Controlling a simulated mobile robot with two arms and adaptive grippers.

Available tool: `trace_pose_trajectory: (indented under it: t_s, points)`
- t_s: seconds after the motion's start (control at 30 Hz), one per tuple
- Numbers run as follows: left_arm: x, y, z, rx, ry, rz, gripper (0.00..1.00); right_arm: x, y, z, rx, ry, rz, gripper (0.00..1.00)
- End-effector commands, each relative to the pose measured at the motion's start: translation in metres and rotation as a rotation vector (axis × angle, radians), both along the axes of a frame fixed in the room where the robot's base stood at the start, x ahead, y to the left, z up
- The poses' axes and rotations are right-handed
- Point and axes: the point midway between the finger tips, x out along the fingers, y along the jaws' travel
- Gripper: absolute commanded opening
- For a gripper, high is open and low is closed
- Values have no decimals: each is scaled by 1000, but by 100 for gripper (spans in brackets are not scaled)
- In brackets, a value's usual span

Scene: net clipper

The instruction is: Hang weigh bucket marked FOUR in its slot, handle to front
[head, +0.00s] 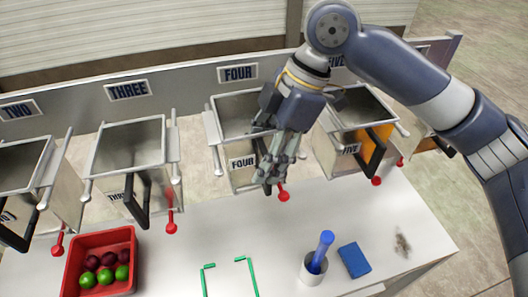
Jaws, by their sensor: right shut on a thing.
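The weigh bucket marked FOUR (242,178) is below the FOUR sign (238,73) on the rail, between the rods there. Its FOUR label faces the front and its top is open. My right gripper (274,170) is at the bucket's front right, shut on its handle, which the fingers mostly hide. I cannot tell whether the bucket rests fully on its supports. My left gripper is not in view.
Bucket THREE (122,150) hangs to the left and bucket FIVE (338,158) close to the right, both with black handles in front. A red tray of fruit (73,267), a white cup (312,272) and a blue block (354,260) are on the white bench (200,235).

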Motion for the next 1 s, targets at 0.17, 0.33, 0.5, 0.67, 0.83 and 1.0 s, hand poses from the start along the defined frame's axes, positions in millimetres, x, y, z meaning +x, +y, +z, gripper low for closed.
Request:
trace_pose_trajectory:
  t_s: [0.17, 0.33, 0.5, 0.67, 0.83, 1.0]
  points:
    - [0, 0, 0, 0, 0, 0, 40, 0, 0, -2, 3, -1, 0, 8]
    - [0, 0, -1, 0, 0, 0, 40, 0, 0, -6, 3, -1, 0, 8]
    - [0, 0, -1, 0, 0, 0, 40, 0, 0, -9, 3, -3, 1, 8]
    - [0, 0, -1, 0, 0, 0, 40, 0, 0, -12, 3, -3, 1, 8]
    - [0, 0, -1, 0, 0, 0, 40, 0, 0, -15, 3, -3, 1, 8]
    - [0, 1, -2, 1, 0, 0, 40, 0, 0, -18, 3, -2, 1, 8]
